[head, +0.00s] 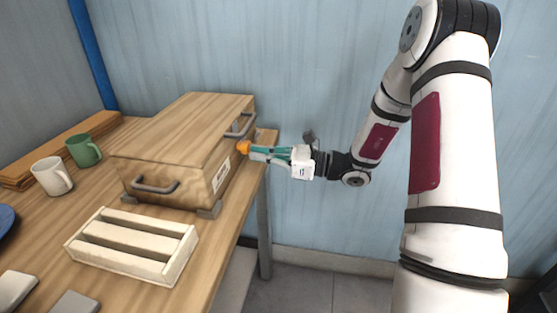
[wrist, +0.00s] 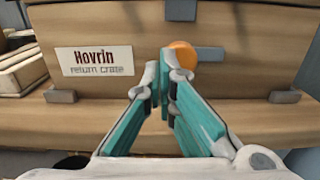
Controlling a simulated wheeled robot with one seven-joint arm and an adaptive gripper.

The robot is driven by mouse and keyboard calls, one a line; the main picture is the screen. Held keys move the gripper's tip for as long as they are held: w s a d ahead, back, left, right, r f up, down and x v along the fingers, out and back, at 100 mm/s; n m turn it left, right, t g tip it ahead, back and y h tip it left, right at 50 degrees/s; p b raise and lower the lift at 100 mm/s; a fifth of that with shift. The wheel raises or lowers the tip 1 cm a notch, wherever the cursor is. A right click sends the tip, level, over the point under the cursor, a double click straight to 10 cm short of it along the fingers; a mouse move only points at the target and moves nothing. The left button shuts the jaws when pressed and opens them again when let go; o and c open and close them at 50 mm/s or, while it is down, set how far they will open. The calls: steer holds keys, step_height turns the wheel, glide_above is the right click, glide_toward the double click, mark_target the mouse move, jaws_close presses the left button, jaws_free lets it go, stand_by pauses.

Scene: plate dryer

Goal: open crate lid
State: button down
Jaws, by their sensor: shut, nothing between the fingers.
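The wooden crate (head: 165,180) stands on the table with its lid (head: 180,125) down. It has a dark handle (head: 155,187) on its front side and another dark handle (head: 240,125) on its right side. In the wrist view the crate's side (wrist: 115,35) fills the upper part, with a white "Hovrin return crate" label (wrist: 95,61). My gripper (head: 246,149) is shut and empty beside the crate's right side. In the wrist view my gripper (wrist: 166,62) has its fingertips together at an orange round thing (wrist: 182,54). I cannot tell whether they touch it.
A pale slatted rack (head: 130,245) lies in front of the crate. A white mug (head: 50,176), a green mug (head: 84,150) and wooden boards (head: 60,148) are at the left. The table's right edge (head: 240,225) runs just beside the crate. Open floor lies to its right.

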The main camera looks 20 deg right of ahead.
steer(key=shift+w+a+r, duration=0.1)
steer(key=shift+a+r, duration=0.05)
steer(key=shift+r, duration=1.65)
